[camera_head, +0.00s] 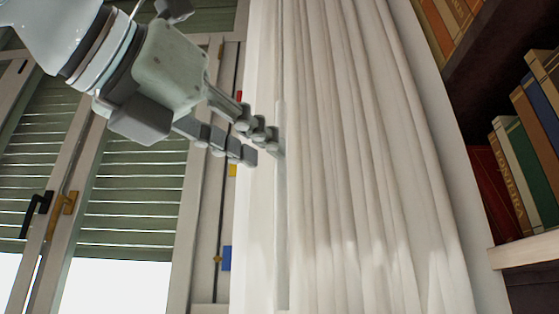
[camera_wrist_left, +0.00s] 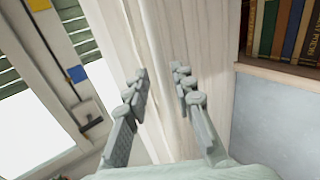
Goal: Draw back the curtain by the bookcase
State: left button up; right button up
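The white curtain (camera_head: 350,160) hangs in vertical folds beside the bookcase. A pale upright strip or bar (camera_head: 281,220) runs down near its left edge. My left gripper (camera_head: 262,146) comes in from the upper left, its fingertips close to this strip. In the left wrist view the left gripper (camera_wrist_left: 160,72) has its two fingers apart, with pale curtain (camera_wrist_left: 205,35) filling the view beyond and between them. I cannot tell whether the fingers touch the cloth or the strip. My right gripper is in neither view.
The bookcase (camera_head: 520,250) with several books stands close to the curtain's right. On the left is a window with slatted shutters (camera_head: 135,190) and a dark handle (camera_head: 36,212). Small blue (camera_head: 227,258) and yellow pieces sit along the frame.

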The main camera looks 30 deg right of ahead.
pick_arm(q)
jog(key=v, duration=0.2)
jog(key=shift+s+a, duration=0.1)
jog(key=shift+a, duration=0.15)
dwell(0.5)
